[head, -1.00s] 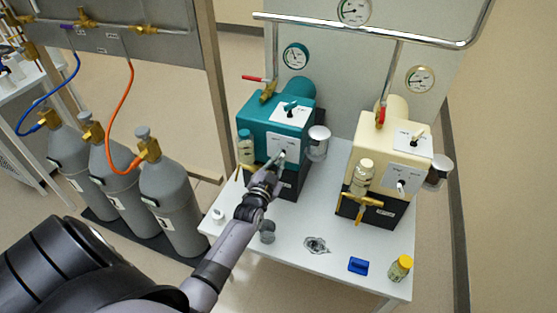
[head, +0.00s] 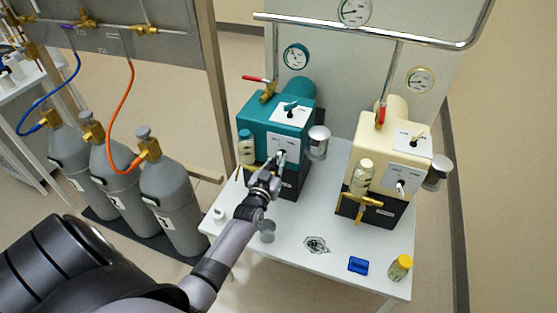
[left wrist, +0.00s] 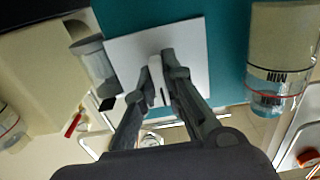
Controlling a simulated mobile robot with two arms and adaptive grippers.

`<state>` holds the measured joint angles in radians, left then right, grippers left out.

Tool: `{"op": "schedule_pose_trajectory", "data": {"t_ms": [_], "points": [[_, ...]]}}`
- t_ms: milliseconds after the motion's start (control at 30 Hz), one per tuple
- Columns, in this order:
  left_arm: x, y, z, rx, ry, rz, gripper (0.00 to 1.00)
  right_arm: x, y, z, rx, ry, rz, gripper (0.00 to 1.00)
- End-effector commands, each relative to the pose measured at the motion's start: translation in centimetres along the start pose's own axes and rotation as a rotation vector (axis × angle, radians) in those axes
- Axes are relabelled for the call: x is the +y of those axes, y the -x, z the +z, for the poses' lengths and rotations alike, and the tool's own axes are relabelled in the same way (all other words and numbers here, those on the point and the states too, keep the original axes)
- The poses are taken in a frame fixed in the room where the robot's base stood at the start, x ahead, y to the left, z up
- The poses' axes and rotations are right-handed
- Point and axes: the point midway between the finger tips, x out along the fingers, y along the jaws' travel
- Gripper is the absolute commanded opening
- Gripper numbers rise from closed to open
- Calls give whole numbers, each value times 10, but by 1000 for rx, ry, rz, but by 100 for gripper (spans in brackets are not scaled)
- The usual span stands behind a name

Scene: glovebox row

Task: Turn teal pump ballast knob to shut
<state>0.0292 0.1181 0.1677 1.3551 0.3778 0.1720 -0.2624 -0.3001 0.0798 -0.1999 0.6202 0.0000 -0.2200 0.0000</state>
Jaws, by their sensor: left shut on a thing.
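The teal pump (head: 258,135) stands at the back left of the white table. Its front bears a white plate (head: 287,144) with a knob, and a second, teal-handled knob (head: 290,106) sits on top. The lettering by both is too small to read. My left gripper (head: 279,158) is at the front plate, shut on the front knob. In the left wrist view, my left gripper (left wrist: 162,64) has the pale front knob (left wrist: 157,80) between its fingers, before the white plate (left wrist: 195,44). The fingers partly hide the knob, so its exact setting is unclear. My right gripper is not in view.
A cream pump (head: 368,150) stands to the right. A metal canister (head: 317,143) and a sight glass (head: 246,147) flank the teal front. A blue item (head: 358,265) and a yellow-capped bottle (head: 399,268) are at the table's front. Grey gas cylinders (head: 174,205) stand left.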

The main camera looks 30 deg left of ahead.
Motion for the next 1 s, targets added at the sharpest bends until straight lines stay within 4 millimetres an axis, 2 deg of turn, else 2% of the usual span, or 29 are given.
{"op": "schedule_pose_trajectory", "data": {"t_ms": [300, 333, 633, 1000], "points": [[0, 0, 1, -1, 2, 1, 0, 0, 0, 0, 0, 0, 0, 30], [0, 0, 1, -1, 2, 1, 10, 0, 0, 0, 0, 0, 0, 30], [0, 0, 0, -1, 1, 0, 30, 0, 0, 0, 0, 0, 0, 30], [0, 6, 1, -1, 2, 0, 30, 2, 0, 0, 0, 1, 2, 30]]}}
